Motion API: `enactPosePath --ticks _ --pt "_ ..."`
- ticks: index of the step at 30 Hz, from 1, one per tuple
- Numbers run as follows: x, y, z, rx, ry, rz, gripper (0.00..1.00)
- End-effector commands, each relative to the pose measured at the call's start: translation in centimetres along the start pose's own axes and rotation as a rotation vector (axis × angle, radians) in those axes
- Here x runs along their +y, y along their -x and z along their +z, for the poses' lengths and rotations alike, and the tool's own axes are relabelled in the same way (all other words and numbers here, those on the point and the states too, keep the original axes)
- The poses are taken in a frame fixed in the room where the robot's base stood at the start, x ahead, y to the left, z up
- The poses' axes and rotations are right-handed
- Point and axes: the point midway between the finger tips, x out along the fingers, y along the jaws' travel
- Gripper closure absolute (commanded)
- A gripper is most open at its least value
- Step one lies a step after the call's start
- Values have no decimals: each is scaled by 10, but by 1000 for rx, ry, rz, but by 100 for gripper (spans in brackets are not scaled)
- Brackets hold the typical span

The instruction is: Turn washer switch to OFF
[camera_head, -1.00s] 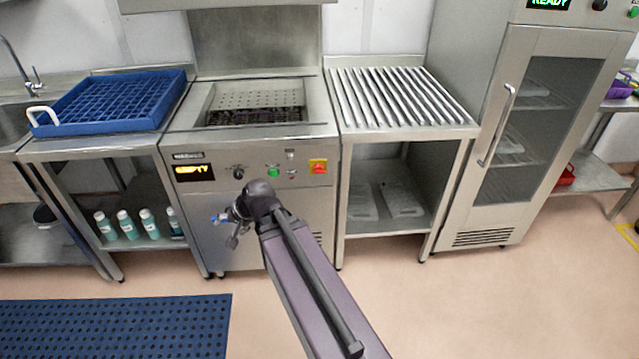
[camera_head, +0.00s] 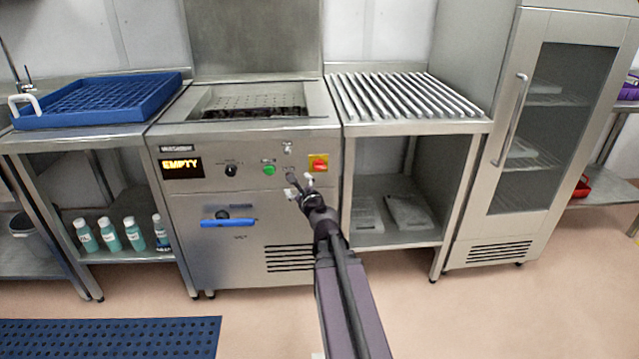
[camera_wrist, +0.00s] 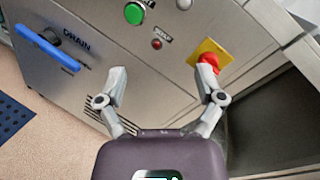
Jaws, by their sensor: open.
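The washer (camera_head: 240,255) is a steel cabinet with an amber display reading EMPTY (camera_head: 182,168). A red rotary switch on a yellow plate (camera_head: 318,164) is at the right of its panel; it also shows in the wrist view (camera_wrist: 208,60). Its exact turn position is too small to read. My gripper (camera_head: 300,187) is in front of the panel, just below and left of this switch in the head view. In the wrist view my gripper (camera_wrist: 162,74) is open and empty. Its right fingertip overlaps the lower edge of the red knob; contact cannot be told.
A black knob (camera_head: 231,170) and green button (camera_head: 269,169) are on the same panel. A red lamp (camera_wrist: 157,43) shows between the fingers' line of view. A blue drain handle (camera_head: 229,222) sticks out lower left. A slatted table (camera_head: 465,128) adjoins on the right.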

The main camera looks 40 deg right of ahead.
Motion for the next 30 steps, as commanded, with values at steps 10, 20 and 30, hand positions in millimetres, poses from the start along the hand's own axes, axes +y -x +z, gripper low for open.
enactPosePath --ticks 10,20,30 --pt "-48 10 -72 45 -351 -242 13" --pt "-54 11 -75 48 -380 -264 13" --pt "-56 8 -76 48 -378 -264 13"
